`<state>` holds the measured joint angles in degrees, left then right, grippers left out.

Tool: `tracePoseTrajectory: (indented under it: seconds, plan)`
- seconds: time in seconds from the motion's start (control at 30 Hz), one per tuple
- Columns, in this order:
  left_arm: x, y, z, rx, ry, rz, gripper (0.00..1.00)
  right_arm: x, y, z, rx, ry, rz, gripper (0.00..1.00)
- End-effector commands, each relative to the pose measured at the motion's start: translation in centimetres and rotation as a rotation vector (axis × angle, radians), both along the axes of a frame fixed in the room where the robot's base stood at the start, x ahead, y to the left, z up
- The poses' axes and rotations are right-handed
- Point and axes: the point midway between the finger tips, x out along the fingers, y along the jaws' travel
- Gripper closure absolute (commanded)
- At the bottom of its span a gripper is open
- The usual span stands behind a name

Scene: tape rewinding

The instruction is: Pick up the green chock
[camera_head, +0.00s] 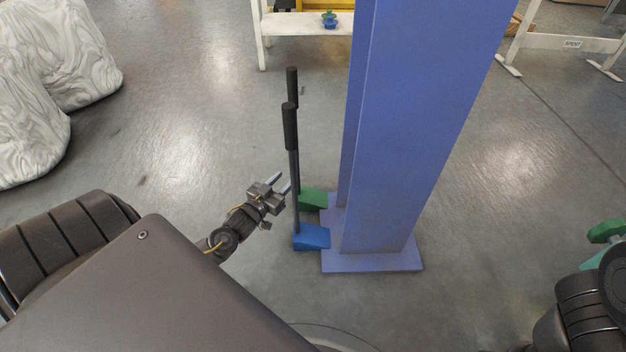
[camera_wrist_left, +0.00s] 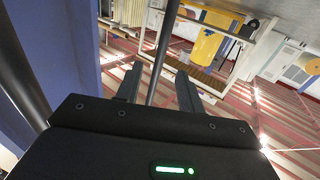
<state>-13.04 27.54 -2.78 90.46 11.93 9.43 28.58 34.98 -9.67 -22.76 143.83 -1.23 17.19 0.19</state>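The green chock (camera_head: 312,199) sits on the floor at the left side of the blue column, with a dark upright handle (camera_head: 292,80). The blue chock (camera_head: 312,237) sits nearer to me, and its dark handle (camera_head: 290,130) partly hides the green chock's handle. My left gripper (camera_head: 282,184) is beside the handles, just left of the green chock. In the left wrist view its fingers (camera_wrist_left: 159,88) are apart, with a thin rod (camera_wrist_left: 163,45) showing between them. I cannot tell whether they touch it. My right gripper is not in view.
The blue column (camera_head: 410,130) with its base plate (camera_head: 375,262) stands close to the right of the chocks. A white table (camera_head: 300,24) is at the back. Pale wrapped bulks (camera_head: 60,60) are at the left. Green objects (camera_head: 606,231) show at the right edge. Floor left of the handles is clear.

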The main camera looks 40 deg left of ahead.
Motion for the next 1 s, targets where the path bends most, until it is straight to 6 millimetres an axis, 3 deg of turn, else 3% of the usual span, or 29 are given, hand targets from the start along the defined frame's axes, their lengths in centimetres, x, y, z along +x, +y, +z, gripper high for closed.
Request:
tracePoseTrajectory:
  seconds: [0.2, 0.43, 0.8, 1.0]
  plan:
    - [2.7, 0.4, -0.3, -0.001, -0.001, 0.004, 0.62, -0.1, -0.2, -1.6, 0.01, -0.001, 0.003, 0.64]
    - [3.4, 0.4, -0.1, -0.001, -0.001, 0.003, 0.62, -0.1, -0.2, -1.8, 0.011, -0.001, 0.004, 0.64]
    - [7.8, 0.3, -0.6, 0.0, -0.003, 0.002, 0.62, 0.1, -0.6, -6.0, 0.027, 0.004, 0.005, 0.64]
    - [8.5, 0.3, -0.3, -0.001, 0.0, 0.001, 0.62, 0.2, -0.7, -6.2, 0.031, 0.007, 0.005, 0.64]
